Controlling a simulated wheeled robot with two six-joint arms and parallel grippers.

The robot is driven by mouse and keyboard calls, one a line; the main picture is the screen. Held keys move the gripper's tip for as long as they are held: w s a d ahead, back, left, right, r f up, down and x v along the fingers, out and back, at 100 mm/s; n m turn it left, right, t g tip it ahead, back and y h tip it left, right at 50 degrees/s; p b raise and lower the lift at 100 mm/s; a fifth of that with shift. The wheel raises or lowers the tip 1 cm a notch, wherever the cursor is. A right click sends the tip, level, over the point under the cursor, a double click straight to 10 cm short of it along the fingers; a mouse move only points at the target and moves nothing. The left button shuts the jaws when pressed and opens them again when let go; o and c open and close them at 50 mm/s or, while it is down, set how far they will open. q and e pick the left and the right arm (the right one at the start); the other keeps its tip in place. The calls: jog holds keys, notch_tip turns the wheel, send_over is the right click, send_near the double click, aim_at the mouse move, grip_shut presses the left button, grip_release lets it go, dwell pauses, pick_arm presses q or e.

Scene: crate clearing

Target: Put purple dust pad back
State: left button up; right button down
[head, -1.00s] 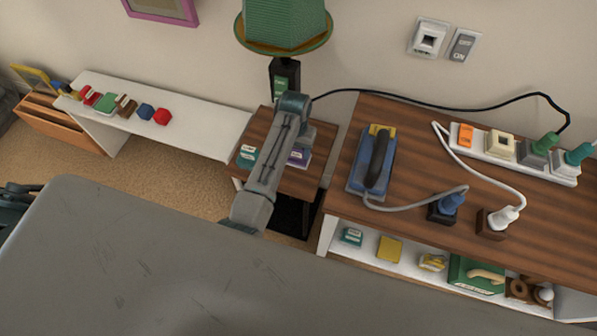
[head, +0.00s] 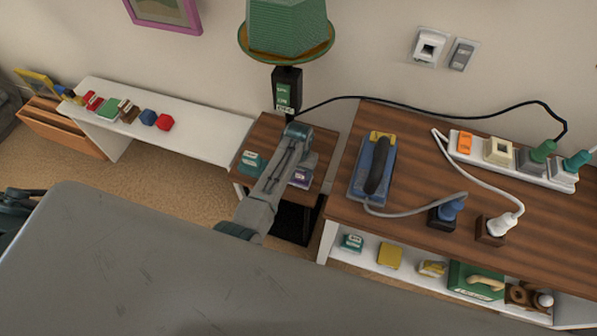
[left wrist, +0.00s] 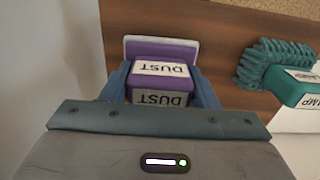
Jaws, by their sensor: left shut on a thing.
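The purple dust pad (left wrist: 182,52) has a white label reading DUST and a pale plate at its far side. In the left wrist view it sits between the two blue fingers of my left gripper (left wrist: 163,84), which is shut on it. In the head view the purple pad (head: 300,179) shows at the right front part of the small brown table (head: 262,133), partly hidden by my left gripper (head: 304,163) and arm. I cannot tell whether the pad touches the table top. My right gripper is not in view.
A teal pad (head: 251,161) lies left of my arm on the small table; its bristles show in the left wrist view (left wrist: 275,60). A green-shaded lamp (head: 287,90) stands behind. A wooden bench (head: 420,185) with a sander (head: 374,168) is close on the right.

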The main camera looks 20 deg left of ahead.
pick_arm(q)
jog(key=shift+f+p, duration=0.35)
jog(key=shift+f, duration=0.2)
jog(key=shift+f, duration=0.1)
jog(key=shift+f, duration=0.1)
jog(key=o, duration=1.2)
